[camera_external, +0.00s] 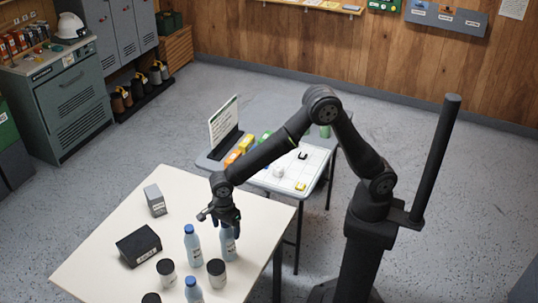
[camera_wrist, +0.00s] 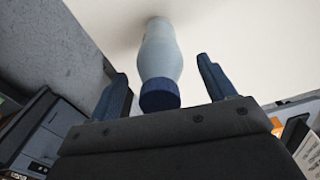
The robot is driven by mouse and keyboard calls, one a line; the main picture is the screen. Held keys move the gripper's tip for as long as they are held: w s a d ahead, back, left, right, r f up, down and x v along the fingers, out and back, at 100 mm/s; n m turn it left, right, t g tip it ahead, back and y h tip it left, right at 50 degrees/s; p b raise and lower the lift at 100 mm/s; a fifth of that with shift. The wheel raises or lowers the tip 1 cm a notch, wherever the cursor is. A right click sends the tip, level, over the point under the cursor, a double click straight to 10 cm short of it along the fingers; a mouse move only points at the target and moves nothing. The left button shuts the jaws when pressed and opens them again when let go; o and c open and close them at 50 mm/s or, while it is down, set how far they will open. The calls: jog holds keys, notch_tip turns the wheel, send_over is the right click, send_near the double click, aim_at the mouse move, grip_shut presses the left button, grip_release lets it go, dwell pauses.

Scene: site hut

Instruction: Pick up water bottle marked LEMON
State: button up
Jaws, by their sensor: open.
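Three pale blue bottles with dark blue caps stand upright on the cream table (camera_external: 90,262). One bottle (camera_external: 228,246) is directly below my gripper (camera_external: 226,214), its top hidden by the fingers. A second bottle (camera_external: 193,247) stands just left of it, and a third bottle (camera_external: 193,291) is at the front edge of the picture. Their labels are too small to read, so I cannot tell which is marked LEMON. In the wrist view, one bottle (camera_wrist: 162,55) lies between the two open fingers of my gripper (camera_wrist: 160,70), with its cap toward the palm.
Black-lidded jars stand close by: one left (camera_external: 167,274), one right (camera_external: 216,275), one in front (camera_external: 151,299). A black box (camera_external: 138,247) and a grey box (camera_external: 155,201) are farther left. A second table (camera_external: 318,158) with small items stands behind.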

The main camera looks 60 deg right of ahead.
grip_shut()
dwell(0.3)
jog(key=shift+r, duration=0.15)
